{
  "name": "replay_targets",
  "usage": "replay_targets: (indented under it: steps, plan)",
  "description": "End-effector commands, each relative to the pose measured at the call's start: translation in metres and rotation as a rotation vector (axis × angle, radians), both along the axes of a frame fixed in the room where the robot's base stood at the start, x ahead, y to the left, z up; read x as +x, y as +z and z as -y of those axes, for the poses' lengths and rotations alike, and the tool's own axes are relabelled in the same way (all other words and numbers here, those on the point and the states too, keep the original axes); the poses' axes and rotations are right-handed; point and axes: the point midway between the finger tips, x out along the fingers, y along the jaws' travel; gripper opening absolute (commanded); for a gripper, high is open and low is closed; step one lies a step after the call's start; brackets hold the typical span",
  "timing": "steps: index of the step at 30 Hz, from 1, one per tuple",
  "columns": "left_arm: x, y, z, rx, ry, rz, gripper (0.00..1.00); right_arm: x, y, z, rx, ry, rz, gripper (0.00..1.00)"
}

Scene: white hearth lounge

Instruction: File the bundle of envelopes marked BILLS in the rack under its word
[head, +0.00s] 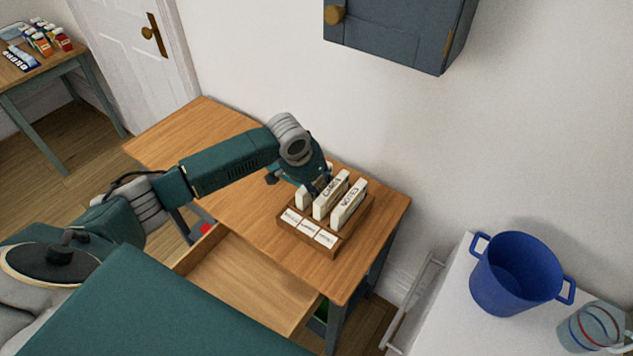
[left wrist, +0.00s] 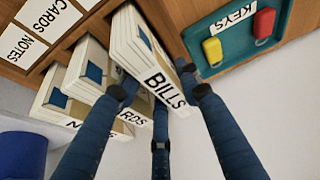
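The BILLS bundle (left wrist: 133,43) is cream envelopes with the black word on its edge. It stands at the left slot of the wooden rack (head: 346,241), tilted in the left wrist view. In the head view it is a pale sliver (head: 301,198), mostly behind my left gripper (head: 320,188). My left gripper's dark fingers (left wrist: 162,88) are close around the bundle's word edge. I cannot tell whether they press on it, or how deep the bundle sits. My right gripper is not in view.
The CARDS bundle (head: 330,196) and NOTES bundle (head: 349,206) stand beside it, close together. A teal tray (left wrist: 222,62) with key tags lies next to the rack. An open, empty-looking drawer (head: 247,282) juts out in front. A wall cabinet (head: 398,32) hangs above.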

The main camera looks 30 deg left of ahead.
Motion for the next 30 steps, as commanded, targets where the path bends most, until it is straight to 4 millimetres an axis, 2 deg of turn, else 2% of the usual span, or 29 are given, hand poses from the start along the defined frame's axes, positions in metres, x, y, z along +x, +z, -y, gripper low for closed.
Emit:
replay_targets:
  steps: [7, 11, 24, 30]
  plan:
    - [-0.001, 0.001, 0.000, 0.001, -0.001, -0.002, 0.36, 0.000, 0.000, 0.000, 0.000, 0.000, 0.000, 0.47]
    - [-0.003, 0.011, -0.001, 0.001, -0.001, 0.002, 0.36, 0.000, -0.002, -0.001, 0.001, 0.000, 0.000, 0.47]
    - [-0.036, 0.091, -0.005, 0.001, -0.001, 0.002, 0.36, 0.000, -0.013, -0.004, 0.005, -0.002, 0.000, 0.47]
    - [-0.044, 0.111, -0.006, 0.000, 0.000, 0.000, 0.36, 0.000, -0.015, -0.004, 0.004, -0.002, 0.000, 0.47]
